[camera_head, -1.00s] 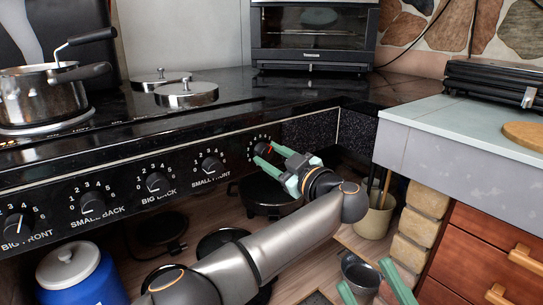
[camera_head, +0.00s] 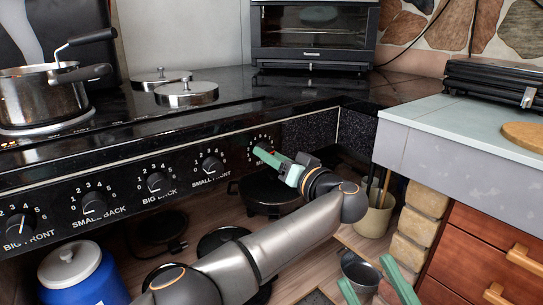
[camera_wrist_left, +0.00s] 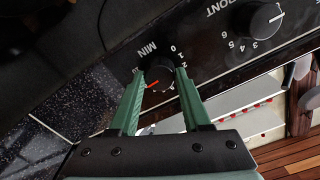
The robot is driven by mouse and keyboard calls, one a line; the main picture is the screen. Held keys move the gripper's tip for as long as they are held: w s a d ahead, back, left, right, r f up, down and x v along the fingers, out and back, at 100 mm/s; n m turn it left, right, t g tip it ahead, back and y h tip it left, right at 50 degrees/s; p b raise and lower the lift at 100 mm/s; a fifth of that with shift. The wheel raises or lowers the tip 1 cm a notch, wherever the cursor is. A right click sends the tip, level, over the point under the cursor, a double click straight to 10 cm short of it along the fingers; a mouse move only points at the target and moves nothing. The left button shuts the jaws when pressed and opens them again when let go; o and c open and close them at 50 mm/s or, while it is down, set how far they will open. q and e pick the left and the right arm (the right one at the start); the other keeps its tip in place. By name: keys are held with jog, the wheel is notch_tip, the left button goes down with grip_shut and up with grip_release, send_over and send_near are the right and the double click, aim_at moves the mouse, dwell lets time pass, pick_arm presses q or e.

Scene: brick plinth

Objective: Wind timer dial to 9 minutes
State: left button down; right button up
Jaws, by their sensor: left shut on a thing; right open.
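The timer dial (camera_wrist_left: 162,78) is a dark round knob with a red pointer, on the black stove panel, in the left wrist view. Its scale is marked MIN, with small numbers around it. The red pointer points to the lower left of that view; the number it meets cannot be read. My left gripper (camera_wrist_left: 159,72) is shut on the dial, one green finger on each side. In the head view my left gripper (camera_head: 260,152) reaches the panel's right end and hides most of the dial. My right gripper (camera_head: 365,273) is open and empty at the bottom.
Burner knobs, including the SMALL FRONT knob (camera_head: 210,164), line the panel left of the timer. A pot (camera_head: 42,98) stands on the stove. A wooden drawer unit (camera_head: 480,255) is at the right. A metal cup (camera_head: 360,272) stands beside my right gripper.

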pick_arm(q)
jog(key=shift+a+m, duration=0.1)
jog(key=shift+m, duration=0.8)
pick_arm(e)
jog(key=shift+r, duration=0.1)
pick_arm(q)
jog(key=shift+c, duration=1.8)
grip_release()
